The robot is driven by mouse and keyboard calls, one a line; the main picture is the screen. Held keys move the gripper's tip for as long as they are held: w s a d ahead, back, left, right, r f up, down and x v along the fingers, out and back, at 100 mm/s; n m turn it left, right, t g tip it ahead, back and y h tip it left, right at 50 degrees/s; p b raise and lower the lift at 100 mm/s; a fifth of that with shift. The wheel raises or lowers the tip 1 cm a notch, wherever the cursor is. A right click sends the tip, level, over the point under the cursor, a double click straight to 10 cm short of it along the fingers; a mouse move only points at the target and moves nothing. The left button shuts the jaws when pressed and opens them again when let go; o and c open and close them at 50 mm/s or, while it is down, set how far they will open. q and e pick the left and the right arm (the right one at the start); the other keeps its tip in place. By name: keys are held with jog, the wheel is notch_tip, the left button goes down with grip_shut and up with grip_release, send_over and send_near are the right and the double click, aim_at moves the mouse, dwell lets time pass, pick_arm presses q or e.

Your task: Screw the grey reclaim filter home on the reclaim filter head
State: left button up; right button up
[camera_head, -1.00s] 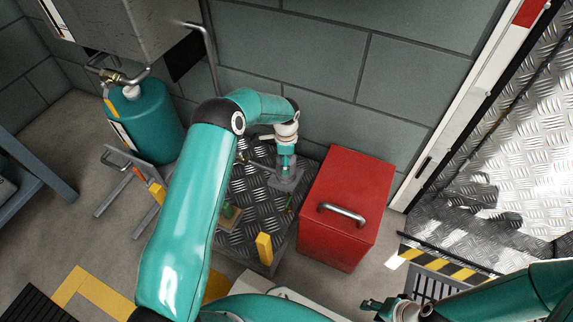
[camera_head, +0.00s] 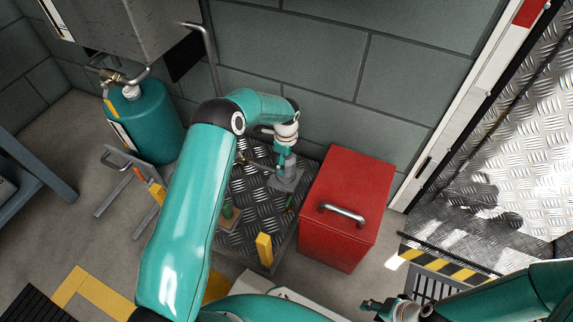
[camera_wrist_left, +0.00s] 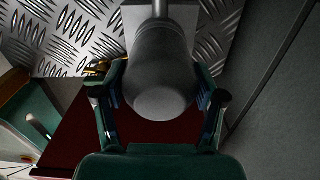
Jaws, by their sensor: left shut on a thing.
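The grey reclaim filter (camera_wrist_left: 160,70) is a dark rounded cylinder in the middle of the left wrist view. My left gripper (camera_wrist_left: 160,100) is shut on it, one finger on each side. A narrow grey stem (camera_wrist_left: 160,8) meets its far end, beside a lighter grey block (camera_wrist_left: 187,20), which may belong to the filter head. How far the thread is engaged is hidden. In the head view my left gripper (camera_head: 285,160) points down over a grey block (camera_head: 287,182) on the tread-plate stand. My right gripper (camera_head: 371,305) is apart at the lower right, too small to read.
A red box with a handle (camera_head: 347,185) stands close right of the tread-plate stand (camera_head: 250,195). A block wall (camera_head: 300,45) is behind. A teal tank (camera_head: 147,120) stands at the left. A yellow block (camera_head: 264,248) is at the stand's front edge.

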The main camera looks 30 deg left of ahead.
pick_arm(q)
jog(key=m, duration=0.4)
jog(key=shift+d+m, duration=0.1)
jog(key=shift+m, duration=0.2)
jog(key=shift+m, duration=0.8)
jog(key=m, duration=0.3)
jog(key=m, duration=0.4)
jog(key=o, duration=1.7)
jog(key=shift+c, duration=0.2)
